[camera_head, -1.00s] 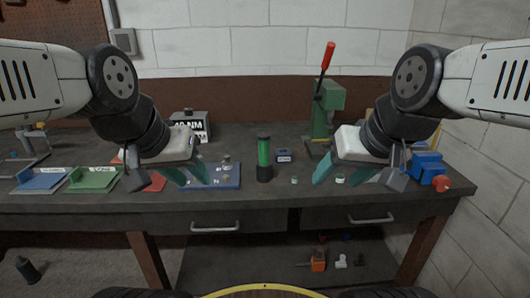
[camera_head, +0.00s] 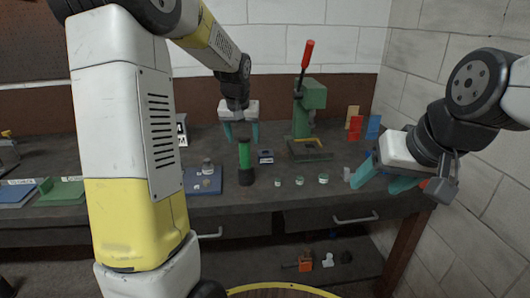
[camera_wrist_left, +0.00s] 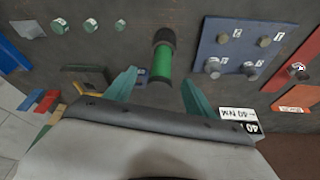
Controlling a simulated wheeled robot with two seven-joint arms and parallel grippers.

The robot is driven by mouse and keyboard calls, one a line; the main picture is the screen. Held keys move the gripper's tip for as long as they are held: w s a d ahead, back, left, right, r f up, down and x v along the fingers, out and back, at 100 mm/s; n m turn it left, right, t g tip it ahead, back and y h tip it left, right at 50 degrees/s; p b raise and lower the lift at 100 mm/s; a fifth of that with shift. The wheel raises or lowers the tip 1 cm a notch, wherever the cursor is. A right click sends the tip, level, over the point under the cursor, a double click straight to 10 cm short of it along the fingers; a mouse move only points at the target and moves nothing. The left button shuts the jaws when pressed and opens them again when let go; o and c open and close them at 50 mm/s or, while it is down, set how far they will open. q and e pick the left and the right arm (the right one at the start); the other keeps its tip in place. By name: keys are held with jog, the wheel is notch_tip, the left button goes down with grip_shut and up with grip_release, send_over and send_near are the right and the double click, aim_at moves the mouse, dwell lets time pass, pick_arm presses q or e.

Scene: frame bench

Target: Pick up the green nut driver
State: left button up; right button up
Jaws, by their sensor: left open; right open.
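The green nut driver (camera_head: 245,158) is a green cylinder with black ends, standing upright on the bench near its front. My left gripper (camera_head: 241,138) is open at the top of the driver in the head view, its fingers pointing down. In the left wrist view the driver (camera_wrist_left: 162,62) shows between the two spread teal fingers of the left gripper (camera_wrist_left: 157,78), with a gap on each side. I cannot tell whether the fingertips are level with it. My right gripper (camera_head: 381,182) is open and empty at the bench's right front.
A blue plate with fittings (camera_head: 204,181) lies left of the driver. A green press with a red handle (camera_head: 310,93) stands behind right. A small dark blue box (camera_head: 265,157) sits close behind the driver.

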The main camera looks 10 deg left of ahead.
aim_at(245, 150)
pick_arm(q)
jog(key=x, duration=0.8)
jog(key=shift+w+a+r, duration=0.15)
jog(key=shift+w+a, duration=0.1)
jog(key=shift+w, duration=0.05)
grip_shut()
